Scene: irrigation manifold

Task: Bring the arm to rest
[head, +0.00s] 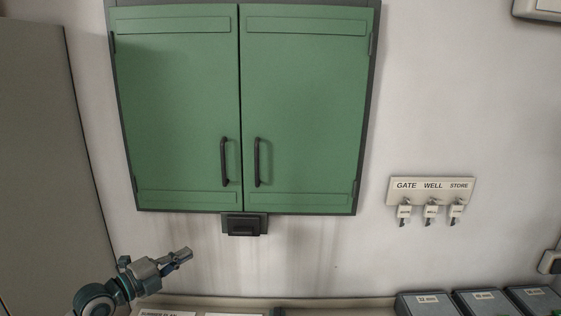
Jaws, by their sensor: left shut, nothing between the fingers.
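My left gripper (181,255) is at the lower left of the head view, its arm coming in from the bottom left. It is shut and empty, pointing to the right and slightly up. It is apart from the green cabinet, below its left door. My right gripper is not in view.
A green cabinet (190,100) with two shut doors hangs on the wall, a dark box (244,224) under it. A key rack (431,191) reads GATE, WELL, STORE and holds tagged keys. Grey labelled boxes (428,304) line the bottom right. A tall panel (45,150) stands left.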

